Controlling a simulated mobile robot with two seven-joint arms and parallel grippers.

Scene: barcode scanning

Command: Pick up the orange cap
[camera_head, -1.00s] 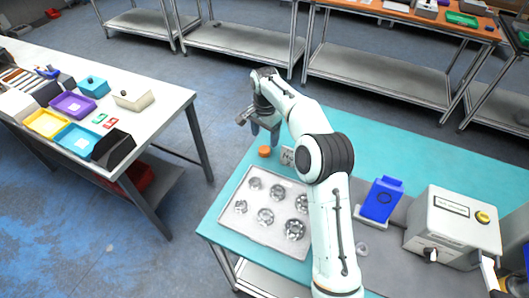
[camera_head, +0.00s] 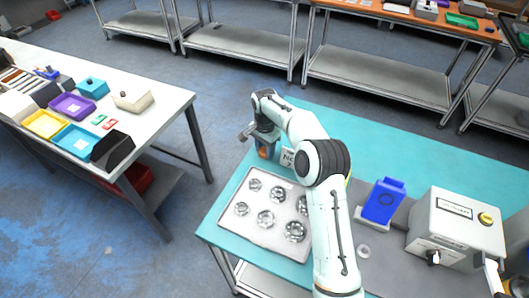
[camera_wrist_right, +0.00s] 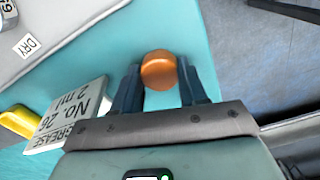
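The orange cap (camera_head: 263,153) stands on the teal table at its far left corner, beyond the metal tray. My right gripper (camera_head: 266,148) is lowered over it and partly hides it. In the right wrist view the orange cap (camera_wrist_right: 159,70) lies between the two dark fingertips (camera_wrist_right: 160,77), one finger on each side. The fingers look open, very close to the cap's sides; contact is not clear. My left gripper is not in view.
A metal tray (camera_head: 262,238) with several round metal pieces lies nearer. A blue device (camera_head: 383,200) and a grey machine (camera_head: 455,225) stand right.

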